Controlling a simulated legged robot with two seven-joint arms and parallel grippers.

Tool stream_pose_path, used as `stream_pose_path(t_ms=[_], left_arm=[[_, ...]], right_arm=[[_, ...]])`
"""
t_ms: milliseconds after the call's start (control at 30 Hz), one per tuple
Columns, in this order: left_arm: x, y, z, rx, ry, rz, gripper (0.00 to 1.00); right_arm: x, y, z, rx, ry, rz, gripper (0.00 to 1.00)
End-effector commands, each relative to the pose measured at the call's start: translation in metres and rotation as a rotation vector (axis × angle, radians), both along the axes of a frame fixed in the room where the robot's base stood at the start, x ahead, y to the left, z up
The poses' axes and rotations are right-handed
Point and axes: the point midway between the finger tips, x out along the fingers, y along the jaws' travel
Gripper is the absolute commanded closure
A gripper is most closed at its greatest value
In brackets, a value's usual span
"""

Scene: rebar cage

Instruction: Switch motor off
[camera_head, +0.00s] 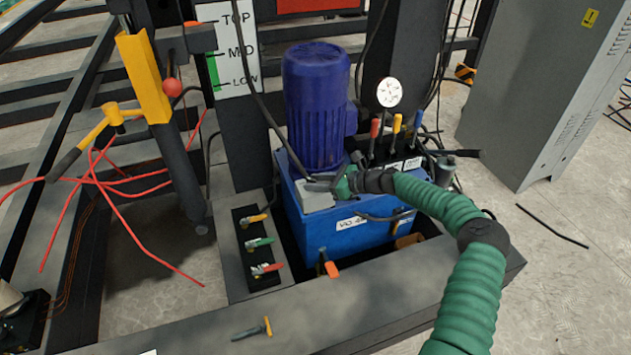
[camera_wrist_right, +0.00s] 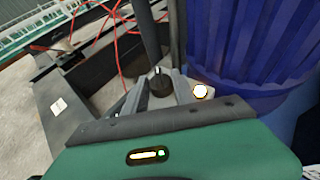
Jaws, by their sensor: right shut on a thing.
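The blue ribbed motor (camera_head: 317,105) stands upright on a blue tank (camera_head: 345,232). A small grey switch box (camera_head: 316,201) sits at the motor's foot, partly covered by my right gripper (camera_head: 322,183). In the right wrist view, a black knob (camera_wrist_right: 160,80) with a pale mark stands between the fingers of my right gripper (camera_wrist_right: 160,92), which is shut on it. A bright round button (camera_wrist_right: 200,91) is just right of the knob. My green right arm comes in from the lower right. My left gripper is not in view.
Red, yellow and blue levers (camera_head: 396,130) and a round gauge (camera_head: 388,92) stand right of the motor. A valve panel (camera_head: 257,245) with coloured handles is at its left. A grey cabinet (camera_head: 545,85) stands at the right. Loose red cables (camera_head: 110,185) hang at the left.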

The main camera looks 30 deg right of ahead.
Motion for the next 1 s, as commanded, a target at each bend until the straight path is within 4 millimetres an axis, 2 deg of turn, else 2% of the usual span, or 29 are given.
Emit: stream_pose_path(t_ms=[367,400,533,833,1000], left_arm=[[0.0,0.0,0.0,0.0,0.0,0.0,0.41],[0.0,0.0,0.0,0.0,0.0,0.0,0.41],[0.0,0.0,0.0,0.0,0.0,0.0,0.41],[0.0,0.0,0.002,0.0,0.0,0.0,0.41],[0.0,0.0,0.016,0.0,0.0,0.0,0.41]], right_arm=[[0.0,-0.003,-0.001,-0.005,0.001,-0.001,1.0],[0.0,-0.003,-0.001,-0.005,0.001,-0.001,0.65],[0.0,-0.002,-0.001,-0.004,0.0,0.0,0.48],[-0.002,-0.002,0.002,-0.003,0.0,0.001,0.47],[-0.024,-0.017,0.016,-0.003,0.002,-0.001,0.47]])
